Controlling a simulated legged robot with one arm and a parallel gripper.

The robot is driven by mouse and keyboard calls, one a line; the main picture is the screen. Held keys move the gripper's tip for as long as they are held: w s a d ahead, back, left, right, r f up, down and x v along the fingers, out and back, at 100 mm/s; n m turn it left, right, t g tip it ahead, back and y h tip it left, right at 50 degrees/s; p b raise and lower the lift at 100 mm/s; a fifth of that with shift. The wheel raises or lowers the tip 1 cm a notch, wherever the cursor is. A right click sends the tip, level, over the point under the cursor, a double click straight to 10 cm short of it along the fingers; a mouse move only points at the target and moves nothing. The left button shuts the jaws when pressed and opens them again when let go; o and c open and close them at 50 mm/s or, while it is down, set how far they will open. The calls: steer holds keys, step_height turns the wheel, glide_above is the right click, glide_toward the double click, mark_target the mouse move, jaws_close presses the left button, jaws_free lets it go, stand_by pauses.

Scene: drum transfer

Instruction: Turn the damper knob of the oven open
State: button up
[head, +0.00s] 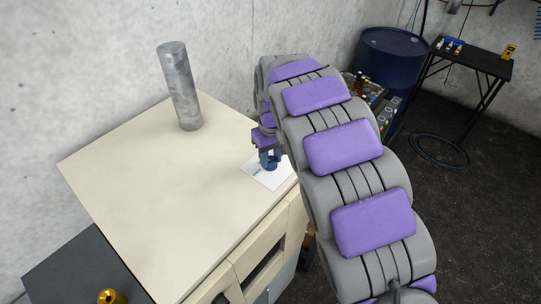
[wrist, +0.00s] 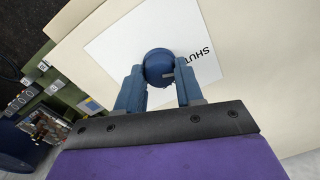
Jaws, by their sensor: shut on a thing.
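The oven (head: 150,190) is a cream box with a flat top, below and left of my arm in the head view. A round blue damper knob (wrist: 159,66) sits on a white label plate (wrist: 110,47) on the oven top. The plate also shows in the head view (head: 267,181). Part of the word "SHUT" is readable on the plate. A small light mark shows on the knob's face. My gripper (wrist: 160,78) is shut on the knob, one blue finger on each side. In the head view my gripper (head: 269,160) is partly hidden by my arm.
A grey metal flue pipe (head: 180,88) stands upright on the oven top at the back. A dark blue drum (head: 392,55), crates of items and a black table (head: 475,60) stand to the right. A brass-coloured object (head: 112,296) is at the lower left. Concrete walls close in behind.

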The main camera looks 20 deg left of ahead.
steer(key=shift+c, duration=0.6)
